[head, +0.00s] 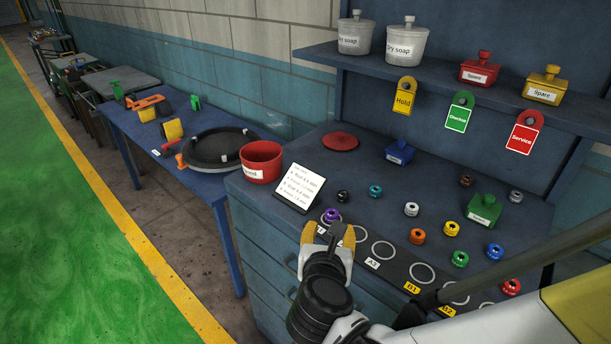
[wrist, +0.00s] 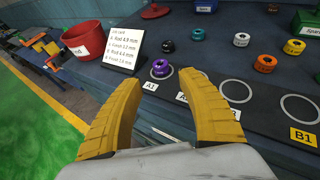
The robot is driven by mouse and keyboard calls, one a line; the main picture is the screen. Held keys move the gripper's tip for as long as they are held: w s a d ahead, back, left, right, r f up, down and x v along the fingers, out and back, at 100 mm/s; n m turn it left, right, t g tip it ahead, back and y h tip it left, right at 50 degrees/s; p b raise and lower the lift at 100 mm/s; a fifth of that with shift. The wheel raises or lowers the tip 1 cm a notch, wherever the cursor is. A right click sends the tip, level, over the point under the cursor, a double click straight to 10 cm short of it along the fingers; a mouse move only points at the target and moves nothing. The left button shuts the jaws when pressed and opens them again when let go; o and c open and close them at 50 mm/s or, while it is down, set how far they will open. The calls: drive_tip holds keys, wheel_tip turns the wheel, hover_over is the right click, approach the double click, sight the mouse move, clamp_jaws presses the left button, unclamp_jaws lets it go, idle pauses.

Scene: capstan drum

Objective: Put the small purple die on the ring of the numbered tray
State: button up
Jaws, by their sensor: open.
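The small purple die (head: 331,215) is a ring-shaped piece just beyond my fingertips. In the wrist view the purple die (wrist: 160,68) sits at the ring beside the label A1, with ring line showing around it. The numbered tray (head: 393,268) is a dark strip along the bench front with white rings and labels A1, A2, A3, B1 and B2. My gripper (head: 335,234) has its yellow fingers apart and nothing between them. In the wrist view my gripper (wrist: 173,80) points at the die, near it and apart from it.
Several other coloured dies stand behind the tray. A white card (head: 298,187) and a red bin (head: 261,162) stand left of the purple die. A shelf (head: 460,92) with hanging tags overhangs the back.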

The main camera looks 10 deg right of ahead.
drive_tip(key=m, duration=0.2)
drive_tip(key=s+d+m+g, duration=0.1)
drive_tip(key=m, duration=0.1)
drive_tip(key=s+d+m+g, duration=0.1)
drive_tip(key=m, duration=0.1)
drive_tip(key=shift+d+f+m, duration=0.15)
drive_tip(key=shift+f+m, duration=0.1)
drive_tip(key=shift+m, duration=0.15)
drive_tip(key=s+m, duration=0.1)
drive_tip(key=m, duration=0.2)
drive_tip(key=d+m+g, duration=0.1)
drive_tip(key=m, duration=0.2)
drive_tip(key=s+d+m+g+y, duration=0.1)
drive_tip(key=m, duration=0.2)
drive_tip(key=shift+s+f, duration=0.1)
drive_tip(key=shift+s, duration=0.2)
drive_tip(key=s+r+m+y, duration=0.1)
drive_tip(key=s+m, duration=0.2)
drive_tip(key=m, duration=0.5)
drive_tip(key=s+r+m+g+y, duration=0.1)
drive_tip(key=s+r+m+y, duration=0.1)
drive_tip(key=m, duration=0.6)
drive_tip(key=shift+s+a+r+g+y, duration=0.2)
drive_tip(key=shift+s+a+g+y, duration=0.1)
drive_tip(key=shift+s+a, duration=0.15)
